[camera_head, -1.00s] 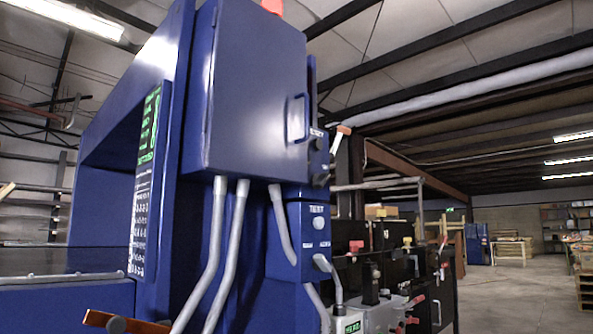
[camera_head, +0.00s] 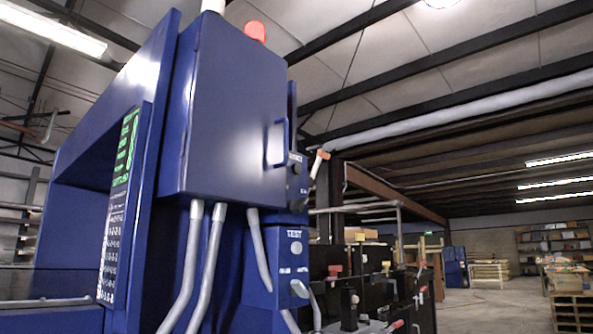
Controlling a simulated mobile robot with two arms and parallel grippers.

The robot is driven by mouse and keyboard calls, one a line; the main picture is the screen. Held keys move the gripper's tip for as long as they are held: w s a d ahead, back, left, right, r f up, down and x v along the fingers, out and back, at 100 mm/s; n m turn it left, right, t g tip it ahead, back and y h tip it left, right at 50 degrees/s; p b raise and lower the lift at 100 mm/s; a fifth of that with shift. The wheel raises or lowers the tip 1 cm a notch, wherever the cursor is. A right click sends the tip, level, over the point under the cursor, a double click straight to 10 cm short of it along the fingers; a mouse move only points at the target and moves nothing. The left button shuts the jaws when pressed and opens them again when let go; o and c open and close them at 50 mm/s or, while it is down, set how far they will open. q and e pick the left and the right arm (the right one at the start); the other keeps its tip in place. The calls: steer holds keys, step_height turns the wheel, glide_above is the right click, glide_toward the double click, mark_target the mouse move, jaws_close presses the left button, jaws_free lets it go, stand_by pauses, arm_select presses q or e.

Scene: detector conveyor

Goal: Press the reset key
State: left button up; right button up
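A tall blue machine (camera_head: 75,220) with a blue cabinet (camera_head: 228,125) fills the left and middle of the head view. On the cabinet's right side is a narrow panel (camera_head: 297,182) with a small label and dark round controls. The label is too blurred to read surely, and I cannot tell a reset key there. Below it, a blue box marked TEST (camera_head: 294,233) carries a pale round button (camera_head: 296,247) and smaller controls. Neither of my grippers shows in the view.
Grey conduits (camera_head: 208,260) hang below the cabinet. A green display strip (camera_head: 124,150) is on the machine's left part. A red lamp (camera_head: 255,31) tops the cabinet. Dark equipment with coloured knobs (camera_head: 350,298) stands to the right. Open floor (camera_head: 490,312) lies at the far right.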

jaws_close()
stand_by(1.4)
